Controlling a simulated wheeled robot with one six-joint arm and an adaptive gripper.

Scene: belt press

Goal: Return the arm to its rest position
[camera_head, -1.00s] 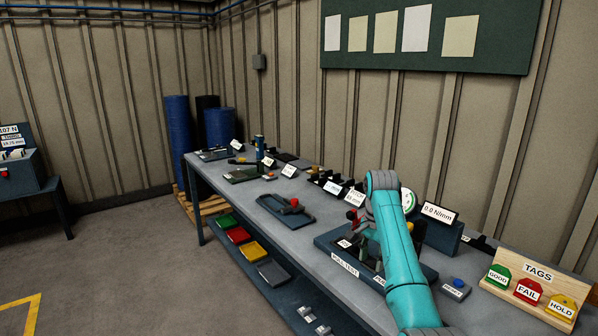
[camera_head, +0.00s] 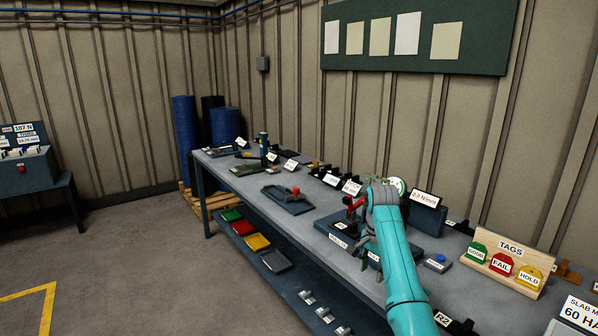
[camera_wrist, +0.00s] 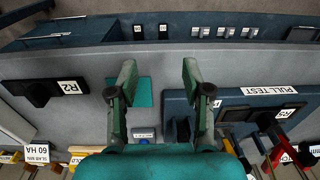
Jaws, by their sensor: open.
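The fingers are above the grey bench top (camera_wrist: 215,60). A teal square patch (camera_wrist: 143,92) lies beside the left finger, and the pull test fixture (camera_wrist: 240,97) is beneath and beside the right finger.
The bench (camera_head: 225,180) holds several fixtures and labels. A TAGS rack (camera_head: 508,262) stands at the right, near a blue-button box (camera_head: 438,262). A small clamp fixture (camera_head: 287,203) is further left. Coloured trays (camera_head: 257,242) sit on the lower shelf. The floor (camera_head: 130,250) at left is clear.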

